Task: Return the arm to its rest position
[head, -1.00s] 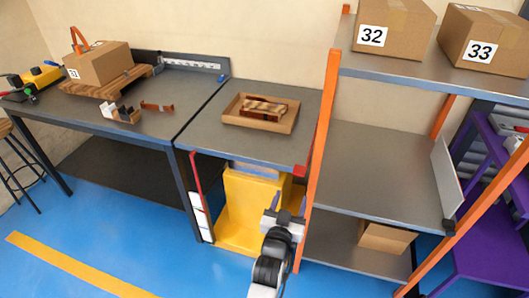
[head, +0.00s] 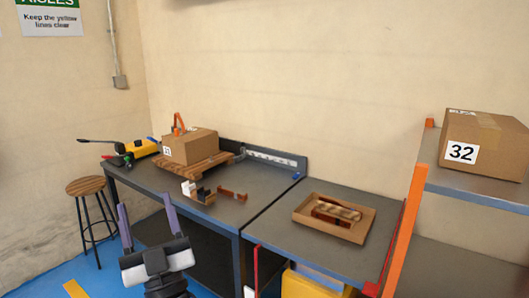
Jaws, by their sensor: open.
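My gripper (head: 146,222) shows at the lower left of the head view, pointing up, with its two purple fingers spread wide apart. Nothing is between them. It is in front of the long grey workbench (head: 215,225), and its right finger overlaps the bench's front edge in the picture. My wrist shows below it at the bottom edge. The rest of my arm is out of the picture.
A cardboard box (head: 192,148) sits on a wooden pallet (head: 205,170) on the bench. A wooden tray (head: 350,228) with copper-coloured pieces stands on the second table. A stool (head: 86,186) is at left. An orange-posted shelf (head: 404,230) holds box 32 (head: 482,148).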

